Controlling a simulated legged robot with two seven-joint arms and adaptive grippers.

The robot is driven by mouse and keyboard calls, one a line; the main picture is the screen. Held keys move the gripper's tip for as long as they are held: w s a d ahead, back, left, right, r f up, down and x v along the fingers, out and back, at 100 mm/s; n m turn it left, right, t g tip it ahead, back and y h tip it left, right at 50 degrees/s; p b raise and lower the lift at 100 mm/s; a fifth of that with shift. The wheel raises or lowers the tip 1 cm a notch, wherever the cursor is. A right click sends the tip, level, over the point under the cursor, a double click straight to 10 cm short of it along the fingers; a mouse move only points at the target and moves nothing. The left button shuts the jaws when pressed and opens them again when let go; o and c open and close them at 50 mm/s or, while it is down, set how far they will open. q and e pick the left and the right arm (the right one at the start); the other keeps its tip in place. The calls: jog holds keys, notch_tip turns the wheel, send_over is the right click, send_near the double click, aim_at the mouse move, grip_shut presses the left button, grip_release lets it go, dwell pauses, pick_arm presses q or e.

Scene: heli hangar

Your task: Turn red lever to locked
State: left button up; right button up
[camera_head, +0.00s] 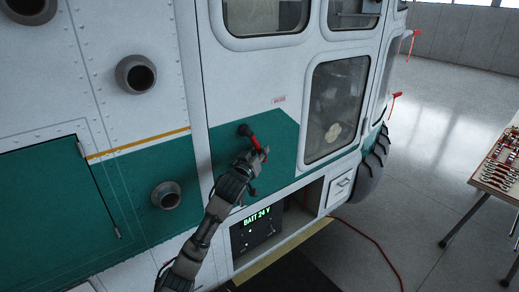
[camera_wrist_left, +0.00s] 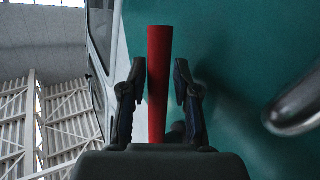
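The red lever (camera_head: 254,140) sits on the green side panel of the white and green vehicle, with a black round pivot (camera_head: 244,130) at its upper left end. It slants down to the right. My left gripper (camera_head: 258,160) is at its lower end and partly hides it. In the left wrist view the red lever (camera_wrist_left: 158,85) stands between the two black fingers of my left gripper (camera_wrist_left: 160,72). Narrow gaps show beside it, so the fingers are open around it. My right gripper is not in view.
An open bay with a "BATT 24 V" display (camera_head: 257,217) lies below the lever. Round ports (camera_head: 166,195) protrude at left. A red cable (camera_head: 372,240) runs on the floor. A tool table (camera_head: 497,170) stands at right. A metal rounded part (camera_wrist_left: 296,106) shows beside the gripper.

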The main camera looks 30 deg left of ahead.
pick_arm(q)
jog(key=shift+w, duration=0.1)
grip_shut()
